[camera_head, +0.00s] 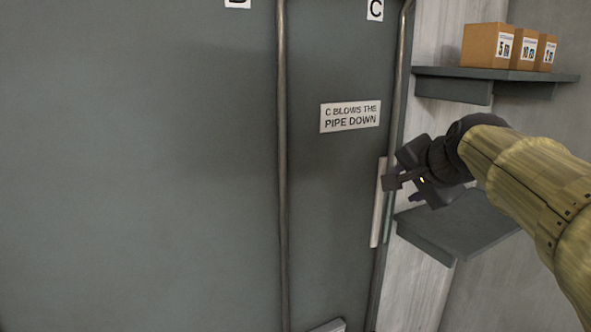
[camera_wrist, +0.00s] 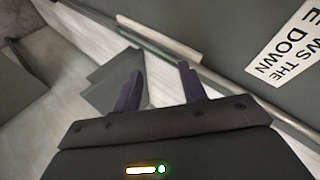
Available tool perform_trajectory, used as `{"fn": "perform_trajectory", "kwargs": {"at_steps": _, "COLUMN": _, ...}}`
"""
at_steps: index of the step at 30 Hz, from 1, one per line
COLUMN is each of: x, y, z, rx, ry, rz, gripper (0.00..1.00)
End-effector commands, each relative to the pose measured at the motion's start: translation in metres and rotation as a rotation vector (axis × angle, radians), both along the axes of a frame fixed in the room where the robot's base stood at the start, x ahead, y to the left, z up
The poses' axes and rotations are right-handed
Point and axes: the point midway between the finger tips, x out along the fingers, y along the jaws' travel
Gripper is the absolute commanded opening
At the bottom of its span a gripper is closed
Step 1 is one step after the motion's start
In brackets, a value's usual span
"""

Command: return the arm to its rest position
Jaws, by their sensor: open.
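My gripper (camera_head: 397,181) is at the end of my yellow-sleeved arm, on the right in the head view. It is in front of the right edge of the grey panel, beside a pale upright bar (camera_head: 378,203). In the wrist view the two dark fingers of my gripper (camera_wrist: 160,85) stand apart with nothing between them. The pale bar (camera_wrist: 160,37) shows beyond the fingertips there. Whether the gripper touches the bar cannot be told from the head view.
A lower grey shelf (camera_head: 455,228) is just below and behind my gripper. An upper shelf (camera_head: 550,76) holds brown boxes (camera_head: 489,46). A sign (camera_head: 350,116) reads "C BLOWS THE PIPE DOWN". Upright pipes (camera_head: 283,170) run along the grey panel (camera_head: 140,170).

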Motion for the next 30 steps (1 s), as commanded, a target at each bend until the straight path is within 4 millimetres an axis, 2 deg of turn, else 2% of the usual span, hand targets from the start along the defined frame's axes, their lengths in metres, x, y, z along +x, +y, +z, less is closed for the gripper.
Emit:
{"fn": "perform_trajectory", "kwargs": {"at_steps": 1, "x": 0.000, "y": 0.005, "z": -0.039, "rx": -0.042, "ry": 0.055, "rz": 0.033, "gripper": 0.42}}
{"fn": "perform_trajectory", "kwargs": {"at_steps": 5, "x": -0.008, "y": 0.015, "z": -0.118, "rx": -0.160, "ry": 0.172, "rz": 0.132, "gripper": 0.42}}
{"fn": "perform_trajectory", "kwargs": {"at_steps": 6, "x": -0.013, "y": 0.018, "z": -0.142, "rx": -0.197, "ry": 0.208, "rz": 0.168, "gripper": 0.42}}
{"fn": "perform_trajectory", "kwargs": {"at_steps": 8, "x": -0.022, "y": 0.023, "z": -0.178, "rx": -0.250, "ry": 0.262, "rz": 0.224, "gripper": 0.42}}
{"fn": "perform_trajectory", "kwargs": {"at_steps": 12, "x": -0.051, "y": 0.035, "z": -0.258, "rx": -0.371, "ry": 0.384, "rz": 0.375, "gripper": 0.42}}
{"fn": "perform_trajectory", "kwargs": {"at_steps": 14, "x": -0.068, "y": 0.039, "z": -0.291, "rx": -0.419, "ry": 0.436, "rz": 0.446, "gripper": 0.42}}
{"fn": "perform_trajectory", "kwargs": {"at_steps": 18, "x": -0.115, "y": 0.049, "z": -0.361, "rx": -0.524, "ry": 0.547, "rz": 0.634, "gripper": 0.42}}
{"fn": "perform_trajectory", "kwargs": {"at_steps": 21, "x": -0.146, "y": 0.054, "z": -0.396, "rx": -0.581, "ry": 0.603, "rz": 0.754, "gripper": 0.42}}
{"fn": "perform_trajectory", "kwargs": {"at_steps": 24, "x": -0.165, "y": 0.055, "z": -0.413, "rx": -0.611, "ry": 0.634, "rz": 0.827, "gripper": 0.42}}
{"fn": "perform_trajectory", "kwargs": {"at_steps": 30, "x": -0.171, "y": 0.056, "z": -0.417, "rx": -0.622, "ry": 0.640, "rz": 0.850, "gripper": 0.42}}
